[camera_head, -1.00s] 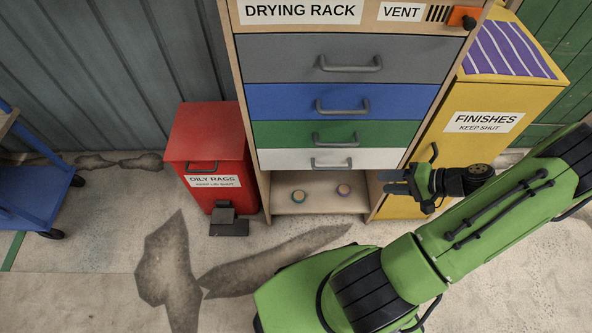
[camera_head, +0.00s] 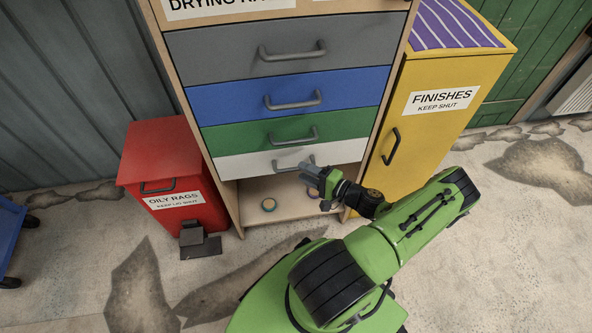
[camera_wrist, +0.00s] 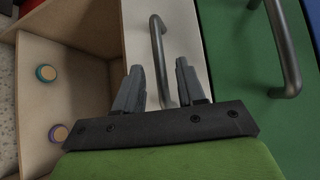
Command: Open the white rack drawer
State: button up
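The white drawer (camera_head: 232,167) is the lowest of the drawers in the drying rack and looks closed. Its grey bar handle (camera_head: 283,168) shows in the head view, with its right end close behind my gripper (camera_head: 312,174). In the wrist view the white drawer front (camera_wrist: 188,38) stands upright in the picture, and its handle (camera_wrist: 160,62) runs down to between the two fingers. My gripper (camera_wrist: 161,86) is open, with one finger on each side of the handle's lower end. I cannot tell whether either finger touches it.
Above are the green drawer (camera_head: 225,138), blue drawer and grey drawer, each with a bar handle. An open shelf (camera_head: 285,205) below holds two small round items. A red oily-rags bin (camera_head: 170,155) stands left and a yellow finishes cabinet (camera_head: 440,75) right.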

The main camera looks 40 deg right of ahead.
jog(key=x, duration=0.4)
jog(key=shift+b, duration=0.35)
grip_shut()
